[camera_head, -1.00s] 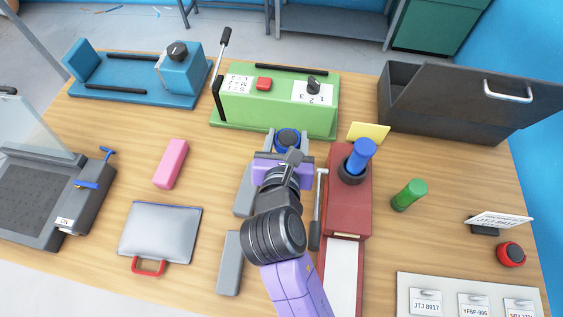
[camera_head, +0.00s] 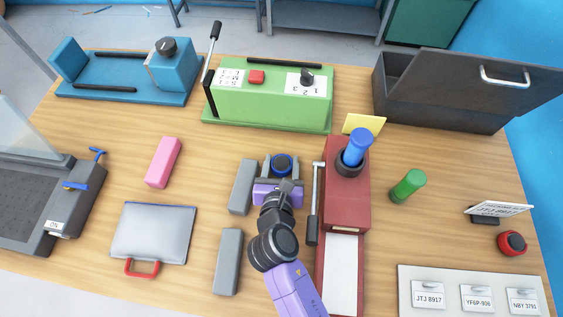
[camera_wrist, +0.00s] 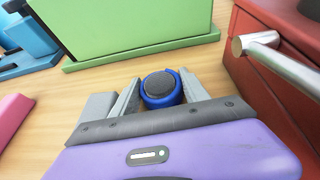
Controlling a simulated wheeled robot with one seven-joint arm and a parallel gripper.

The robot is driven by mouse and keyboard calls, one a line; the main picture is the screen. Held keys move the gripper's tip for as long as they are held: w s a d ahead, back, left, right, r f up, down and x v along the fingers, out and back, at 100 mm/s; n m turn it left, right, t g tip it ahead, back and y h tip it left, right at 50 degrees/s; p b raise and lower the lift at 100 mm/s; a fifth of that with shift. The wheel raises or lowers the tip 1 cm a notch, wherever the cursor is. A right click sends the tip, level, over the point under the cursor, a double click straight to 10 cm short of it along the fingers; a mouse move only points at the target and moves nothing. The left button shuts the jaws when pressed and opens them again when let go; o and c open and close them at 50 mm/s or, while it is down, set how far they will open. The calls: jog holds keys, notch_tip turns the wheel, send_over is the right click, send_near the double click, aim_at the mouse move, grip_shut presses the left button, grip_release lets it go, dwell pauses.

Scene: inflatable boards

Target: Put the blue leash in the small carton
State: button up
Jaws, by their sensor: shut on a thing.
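My gripper (camera_head: 282,176) is shut on a round blue object with a dark grey top (camera_head: 282,162). In the wrist view the blue object (camera_wrist: 161,89) sits between the two grey fingers, with a wood-coloured tabletop around it. It looks like a short ring or knob, and I cannot tell whether it is a leash. I cannot make out any small carton in these views. I cannot tell whether the blue object touches the table.
A green machine (camera_head: 268,100) stands behind my gripper, and a red press with a blue plunger (camera_head: 345,190) close on its right. Grey blocks (camera_head: 242,187) lie at left. A dark open box (camera_head: 435,108) stands back right. Bare table lies near the pink block (camera_head: 163,162).

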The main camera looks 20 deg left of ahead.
jog(key=o, duration=1.4)
jog(key=shift+f, duration=0.1)
